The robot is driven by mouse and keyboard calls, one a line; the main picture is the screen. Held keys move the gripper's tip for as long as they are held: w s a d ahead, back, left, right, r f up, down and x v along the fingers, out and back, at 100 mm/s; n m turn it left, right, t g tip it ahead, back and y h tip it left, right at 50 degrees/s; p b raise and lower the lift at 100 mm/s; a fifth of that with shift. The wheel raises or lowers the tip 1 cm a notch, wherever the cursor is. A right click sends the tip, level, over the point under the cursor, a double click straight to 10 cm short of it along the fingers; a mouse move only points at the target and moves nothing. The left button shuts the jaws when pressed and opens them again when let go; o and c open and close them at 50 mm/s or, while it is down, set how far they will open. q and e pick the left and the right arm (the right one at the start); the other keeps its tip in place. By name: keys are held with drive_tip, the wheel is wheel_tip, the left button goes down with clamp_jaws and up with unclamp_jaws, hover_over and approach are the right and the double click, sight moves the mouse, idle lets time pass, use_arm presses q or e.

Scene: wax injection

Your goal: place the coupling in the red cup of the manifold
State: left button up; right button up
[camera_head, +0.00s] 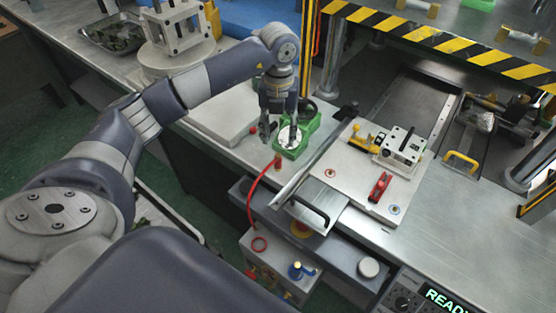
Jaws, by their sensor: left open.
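My left gripper (279,133) is open and points down over the front edge of the bench, beside and partly in front of a green block (313,128) with a pale round face. A thin red hose (250,192) ends in a small reddish fitting (277,163) just below the fingertips; it may be the coupling, and I cannot tell for sure. The fitting looks apart from the fingers. Below the bench, a pale box (283,271) with a red ring (260,243) and a blue valve (300,270) may be the manifold with its red cup. My right gripper is out of view.
A light plate (350,195) carries a white block (403,145), a yellow clamp (362,136) and a red part (380,186). A black handle (310,210) stands at the bench front. Striped bars (450,45) cross behind. Bare bench lies at right.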

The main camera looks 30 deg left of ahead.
sight(278, 155)
use_arm(q)
drive_tip(key=n, duration=0.7)
wheel_tip(278, 155, down, 5)
drive_tip(key=shift+f+p, duration=0.15)
drive_tip(key=shift+p, duration=0.75)
wheel_tip(278, 155, down, 5)
drive_tip(key=shift+a+r+p, duration=0.1)
drive_tip(key=shift+p, duration=1.15)
drive_tip(key=shift+f, duration=0.35)
clamp_jaws()
